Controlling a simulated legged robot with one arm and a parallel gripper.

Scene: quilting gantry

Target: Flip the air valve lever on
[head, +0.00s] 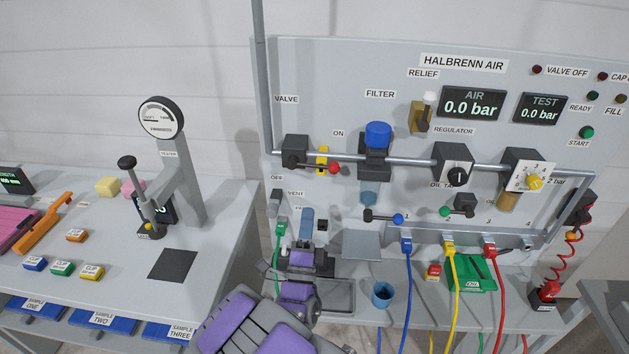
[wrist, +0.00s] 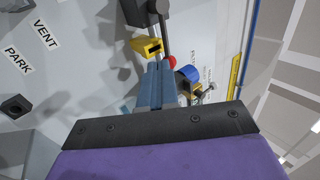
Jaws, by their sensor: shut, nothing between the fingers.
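The air valve (head: 295,149) is a dark block on the pipe at the panel's left. Its dark lever ends in a red knob (head: 334,168) and points right along the pipe, past a yellow piece (head: 322,160). The ON label (head: 338,133) is above the knob and the OFF label (head: 277,178) is below left of the valve. My gripper (head: 306,214) has its blue fingers together and empty, below the lever. In the wrist view the fingertips (wrist: 160,68) appear close to the red knob (wrist: 170,62); I cannot tell whether they touch. The yellow piece (wrist: 147,47) lies just beyond.
The blue-capped filter (head: 378,136) stands right of the lever. The AIR display (head: 471,104) reads 0.0 bar. A green hose (head: 278,245) hangs left of my gripper. A blue cup (head: 382,295) stands on the bench to the right. A gauge stand (head: 182,160) is at left.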

